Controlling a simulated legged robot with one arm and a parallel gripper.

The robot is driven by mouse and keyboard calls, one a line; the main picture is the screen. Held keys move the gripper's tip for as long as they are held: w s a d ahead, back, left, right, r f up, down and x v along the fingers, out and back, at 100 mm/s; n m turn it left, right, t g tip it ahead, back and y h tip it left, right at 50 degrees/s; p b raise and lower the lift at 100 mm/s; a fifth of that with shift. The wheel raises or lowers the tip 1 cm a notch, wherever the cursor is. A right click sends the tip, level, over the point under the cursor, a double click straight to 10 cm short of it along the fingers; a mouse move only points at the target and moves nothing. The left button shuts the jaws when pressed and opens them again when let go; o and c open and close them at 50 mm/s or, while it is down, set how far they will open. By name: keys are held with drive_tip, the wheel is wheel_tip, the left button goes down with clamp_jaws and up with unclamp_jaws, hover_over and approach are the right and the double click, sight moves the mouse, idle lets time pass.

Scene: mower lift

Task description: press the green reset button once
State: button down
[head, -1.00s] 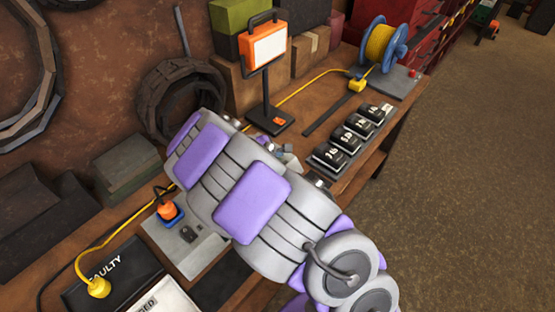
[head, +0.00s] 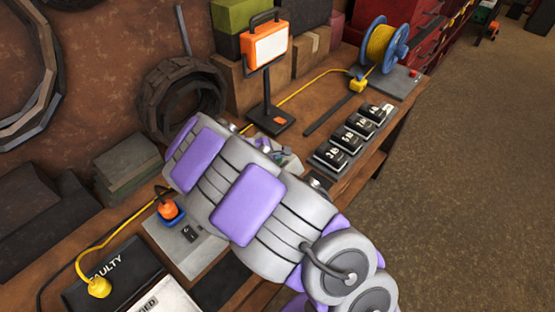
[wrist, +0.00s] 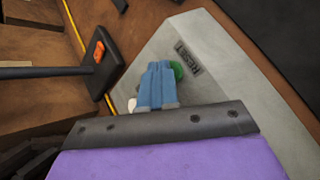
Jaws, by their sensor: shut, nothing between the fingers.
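The green reset button (wrist: 178,70) shows in the wrist view on a grey sloped panel (wrist: 225,75), beside a dark label (wrist: 187,56) that seems to read RESET. My gripper (wrist: 161,66) is shut and empty, with its blue fingertips over the button's left side. The fingers hide part of the button. I cannot tell whether they touch it or whether it is pressed down. In the head view my grey and purple arm covers most of this area, and the button cannot be made out there.
A work lamp (head: 265,50) stands behind my arm; its base (wrist: 103,62) is left of the fingers in the wrist view. A row of black numbered blocks (head: 346,143) lies to the right. A yellow cable reel (head: 383,45) is farther back.

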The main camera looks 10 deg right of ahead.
drive_tip(key=shift+f, duration=0.25)
drive_tip(key=shift+d, duration=0.1)
idle(0.4)
drive_tip(key=shift+d+r+p, duration=0.15)
drive_tip(key=shift+r+p, duration=0.5)
drive_tip(key=shift+r, duration=0.25)
wheel_tip(320, 180, up, 5)
drive_tip(key=p, duration=0.4)
drive_tip(key=shift+f, duration=0.1)
idle(0.5)
